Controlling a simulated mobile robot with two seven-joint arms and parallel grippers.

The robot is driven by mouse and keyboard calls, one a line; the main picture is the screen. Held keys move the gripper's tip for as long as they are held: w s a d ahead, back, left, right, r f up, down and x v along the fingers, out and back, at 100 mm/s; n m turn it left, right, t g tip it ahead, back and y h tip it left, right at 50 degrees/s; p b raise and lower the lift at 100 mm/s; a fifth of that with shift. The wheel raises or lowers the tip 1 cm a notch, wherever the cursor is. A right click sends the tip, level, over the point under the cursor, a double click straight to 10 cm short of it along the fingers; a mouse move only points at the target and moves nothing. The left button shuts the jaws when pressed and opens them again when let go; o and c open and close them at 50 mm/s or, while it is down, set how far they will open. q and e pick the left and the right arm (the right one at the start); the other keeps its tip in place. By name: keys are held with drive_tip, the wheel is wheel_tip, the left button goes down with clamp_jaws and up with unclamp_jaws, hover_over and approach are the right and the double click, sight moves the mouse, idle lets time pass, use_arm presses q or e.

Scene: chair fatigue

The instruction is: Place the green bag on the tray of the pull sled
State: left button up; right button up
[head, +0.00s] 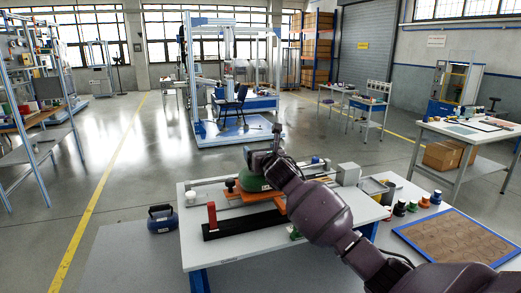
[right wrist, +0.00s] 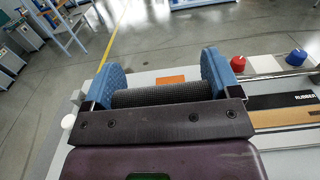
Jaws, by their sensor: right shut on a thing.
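The green bag (head: 250,182) is at the middle of the white table, over the orange tray (head: 262,197) of the pull sled. I cannot tell whether its underside touches the tray. My right gripper (head: 262,158) is above the bag and hides part of it. In the right wrist view my right gripper (right wrist: 163,78) has its blue fingers at both ends of a dark textured handle (right wrist: 160,93), which it is shut on. A bit of the orange tray (right wrist: 171,80) shows beyond the handle. My left gripper is not in view.
A black rail with a red upright block (head: 212,213) lies along the table's front. A blue bag (head: 161,218) stands left of the table. Small coloured weights (head: 412,206) and a blue-framed brown board (head: 456,240) are at the right. A grey box (head: 348,174) stands behind my arm.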

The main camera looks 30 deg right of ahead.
drive_tip(key=shift+r, duration=0.1)
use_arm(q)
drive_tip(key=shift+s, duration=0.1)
use_arm(e)
drive_tip(key=o, duration=1.7)
use_arm(q)
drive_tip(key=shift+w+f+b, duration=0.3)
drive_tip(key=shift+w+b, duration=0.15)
drive_tip(key=shift+b, duration=0.5)
use_arm(e)
drive_tip(key=v, duration=1.2)
drive_tip(key=shift+s, duration=0.1)
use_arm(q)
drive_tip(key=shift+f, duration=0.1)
